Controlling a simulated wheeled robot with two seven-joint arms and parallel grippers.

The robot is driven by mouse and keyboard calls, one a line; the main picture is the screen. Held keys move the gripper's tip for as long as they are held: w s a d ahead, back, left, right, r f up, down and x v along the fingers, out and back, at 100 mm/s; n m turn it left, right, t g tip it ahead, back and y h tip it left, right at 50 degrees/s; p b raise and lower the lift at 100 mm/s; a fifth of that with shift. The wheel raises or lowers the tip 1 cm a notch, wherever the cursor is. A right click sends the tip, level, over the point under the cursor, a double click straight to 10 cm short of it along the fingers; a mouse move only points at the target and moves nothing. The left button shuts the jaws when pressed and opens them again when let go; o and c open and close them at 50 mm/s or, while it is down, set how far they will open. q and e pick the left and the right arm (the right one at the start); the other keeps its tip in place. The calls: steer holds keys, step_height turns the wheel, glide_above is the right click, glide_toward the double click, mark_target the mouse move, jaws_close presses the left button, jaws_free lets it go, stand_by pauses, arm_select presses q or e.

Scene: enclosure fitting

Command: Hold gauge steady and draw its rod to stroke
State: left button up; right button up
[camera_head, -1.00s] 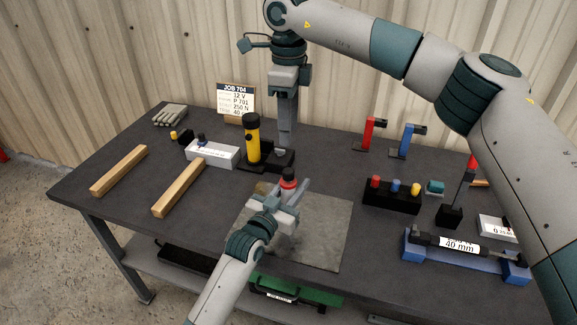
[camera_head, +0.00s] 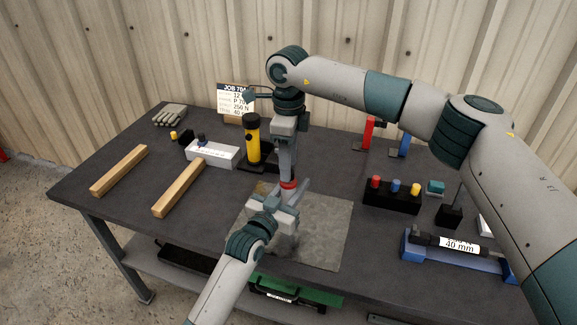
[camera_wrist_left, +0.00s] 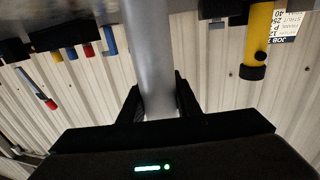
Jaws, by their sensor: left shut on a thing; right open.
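My left gripper (camera_head: 287,198) is shut on a grey upright cylinder, which I take for the gauge (camera_wrist_left: 150,60), above the grey mat (camera_head: 325,225). In the left wrist view the cylinder stands between the two dark fingers. In the head view a red ring (camera_head: 288,184) shows just above the left fingers; most of the body is hidden by the gripper. My right gripper (camera_head: 287,178) is open and points straight down right over the red ring. Its fingertips reach the top of the gauge; whether they touch it I cannot tell. The rod is hidden.
A yellow cylinder (camera_head: 253,140) stands close behind on a black base. A blue cradle (camera_head: 475,263) carries a dark cylinder labelled 40 mm (camera_head: 459,245). A black block (camera_head: 391,198) holds coloured pegs. Two wooden bars (camera_head: 180,187) lie left. A job card (camera_head: 231,99) stands at the back.

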steer(key=shift+f, duration=0.75)
jaws_close()
step_height(320, 180, up, 4)
steer(key=shift+w+f, duration=0.1)
steer(key=shift+f, duration=0.1)
steer(key=shift+r, duration=0.25)
jaws_free()
step_height(320, 180, up, 12)
